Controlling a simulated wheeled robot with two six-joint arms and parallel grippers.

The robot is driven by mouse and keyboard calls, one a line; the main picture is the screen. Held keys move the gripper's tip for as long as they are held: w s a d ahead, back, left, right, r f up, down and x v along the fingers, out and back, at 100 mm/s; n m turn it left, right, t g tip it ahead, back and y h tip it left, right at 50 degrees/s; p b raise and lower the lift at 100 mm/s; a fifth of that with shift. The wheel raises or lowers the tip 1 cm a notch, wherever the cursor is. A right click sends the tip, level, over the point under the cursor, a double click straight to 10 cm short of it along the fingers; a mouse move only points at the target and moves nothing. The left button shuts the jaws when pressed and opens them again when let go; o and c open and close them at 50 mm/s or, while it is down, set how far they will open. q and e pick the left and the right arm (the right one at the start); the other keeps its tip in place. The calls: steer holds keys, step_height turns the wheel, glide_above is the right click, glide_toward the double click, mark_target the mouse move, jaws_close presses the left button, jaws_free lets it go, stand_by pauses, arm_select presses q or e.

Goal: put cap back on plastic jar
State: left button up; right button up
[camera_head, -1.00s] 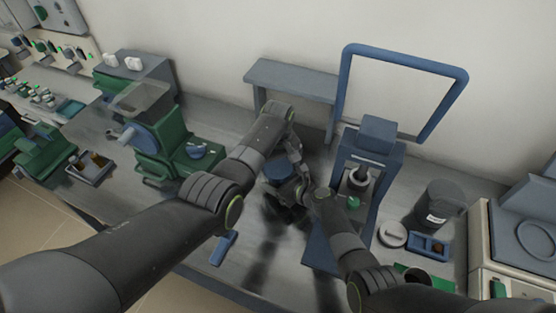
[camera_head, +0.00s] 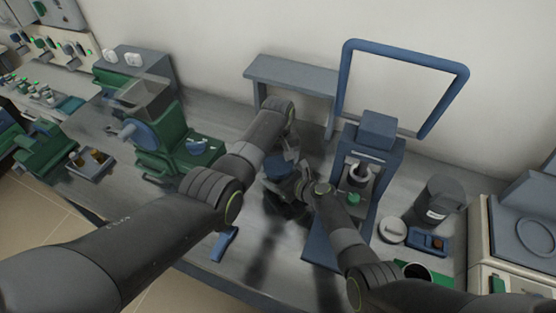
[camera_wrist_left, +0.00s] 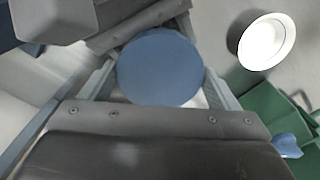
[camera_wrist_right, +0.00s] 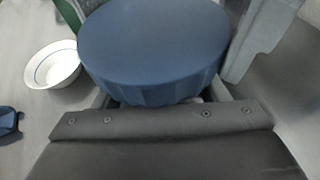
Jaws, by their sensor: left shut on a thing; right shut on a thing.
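The round blue cap (camera_head: 276,166) is in the middle of the bench area in the head view, between my two grippers. It fills the centre of the left wrist view (camera_wrist_left: 160,68) and the right wrist view (camera_wrist_right: 152,45), where its ridged side shows. My left gripper (camera_head: 290,172) has its fingers at opposite sides of the cap and appears shut on it. My right gripper (camera_head: 300,188) reaches in lower, its fingers passing under the cap, and appears shut on the jar. The jar is almost wholly hidden under the cap; whether the cap is seated cannot be told.
A blue-grey press (camera_head: 368,155) stands just right of my grippers. A green machine (camera_head: 165,145) stands to the left and a grey bench stand (camera_head: 290,72) behind. A dark canister (camera_head: 438,200) and a blue tray (camera_head: 428,242) are at the right. A blue tool (camera_head: 224,243) lies near the front edge.

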arm_select(q)
steer(key=o, duration=1)
steer(key=shift+c, duration=0.2)
steer(key=shift+r, duration=0.1)
step_height(320, 180, up, 12)
arm_select(e)
steer(key=o, duration=2)
steer(key=shift+c, duration=0.2)
